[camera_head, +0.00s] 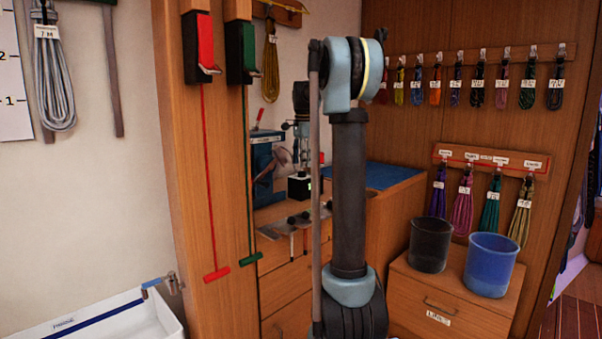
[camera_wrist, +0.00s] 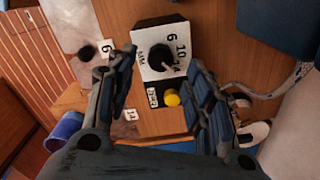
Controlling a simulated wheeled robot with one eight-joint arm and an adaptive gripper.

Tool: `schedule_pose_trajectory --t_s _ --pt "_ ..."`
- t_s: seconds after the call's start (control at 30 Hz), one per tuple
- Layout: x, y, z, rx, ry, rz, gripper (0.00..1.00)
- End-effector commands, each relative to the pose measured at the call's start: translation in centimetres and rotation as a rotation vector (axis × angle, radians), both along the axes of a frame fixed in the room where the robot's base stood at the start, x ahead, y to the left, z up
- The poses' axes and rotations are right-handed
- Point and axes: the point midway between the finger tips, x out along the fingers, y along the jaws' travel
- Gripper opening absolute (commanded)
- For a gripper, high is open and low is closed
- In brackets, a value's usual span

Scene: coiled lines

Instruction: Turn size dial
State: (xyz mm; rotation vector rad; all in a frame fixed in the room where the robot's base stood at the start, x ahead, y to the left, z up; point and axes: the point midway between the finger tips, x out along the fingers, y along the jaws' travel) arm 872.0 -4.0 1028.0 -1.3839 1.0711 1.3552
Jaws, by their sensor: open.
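The size dial is a black knob (camera_wrist: 159,57) with a pale pointer, on the white face of a small box (camera_wrist: 149,72). The face has the numbers 6, 10 and 14 and "MM". A yellow button (camera_wrist: 172,99) sits on the box's black side, beside a small label. My gripper (camera_wrist: 163,62) is open, its two blue-padded fingers on either side of the dial in the wrist view, with nothing between them. Contact with the knob cannot be told. In the head view, the box (camera_head: 299,188) stands on the counter below my gripper (camera_head: 296,128), partly behind my arm.
A second panel with a black knob (camera_wrist: 88,53) and a 6 shows at upper left in the wrist view. In the head view, red (camera_head: 203,150) and green (camera_head: 247,170) lines hang at left. A black bucket (camera_head: 430,246) and blue bucket (camera_head: 490,265) stand at right.

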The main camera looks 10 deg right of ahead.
Motion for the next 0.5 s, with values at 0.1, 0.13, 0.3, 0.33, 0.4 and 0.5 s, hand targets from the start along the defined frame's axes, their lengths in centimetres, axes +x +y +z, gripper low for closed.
schedule_pose_trajectory --t_s 0.1,0.13,0.3,0.33,0.4,0.5 --pt "0.0 0.0 -1.9 0.0 0.0 0.0 0.48" --pt "0.0 0.0 -2.3 0.0 0.0 0.0 0.48" --pt "0.1 0.0 -3.8 0.0 0.0 0.0 0.48" --pt "0.1 0.0 -4.0 0.0 0.0 0.0 0.48" --pt "0.1 0.0 -4.3 0.0 0.0 0.0 0.48" --pt "0.1 0.0 -4.5 0.0 0.0 0.0 0.48"
